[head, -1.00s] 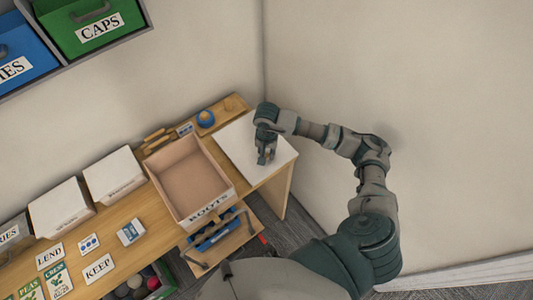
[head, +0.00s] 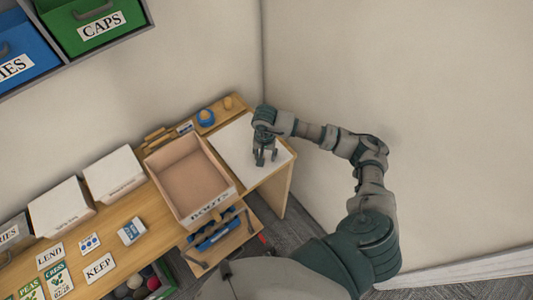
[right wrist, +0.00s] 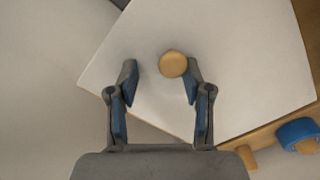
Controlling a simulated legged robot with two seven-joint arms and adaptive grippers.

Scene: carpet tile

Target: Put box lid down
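The box lid (head: 235,150) is a flat white panel lying on the right end of the wooden desk, and it fills much of the right wrist view (right wrist: 245,90). Its round wooden knob (right wrist: 173,64) stands up from it. My right gripper (head: 265,160) is over the lid with its fingers spread. In the right wrist view the knob is between the fingertips (right wrist: 160,72), nearer the right finger, with the left finger clearly apart from it. The open box (head: 190,180), labelled BOOTS and empty, stands to the left of the lid. My left gripper is not in view.
Two white closed boxes (head: 113,173) stand along the wall to the left, with label cards (head: 99,268) in front. A blue roll (head: 206,118) and a small wooden knob (head: 228,103) are behind the lid. An open drawer (head: 225,238) sticks out below the box.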

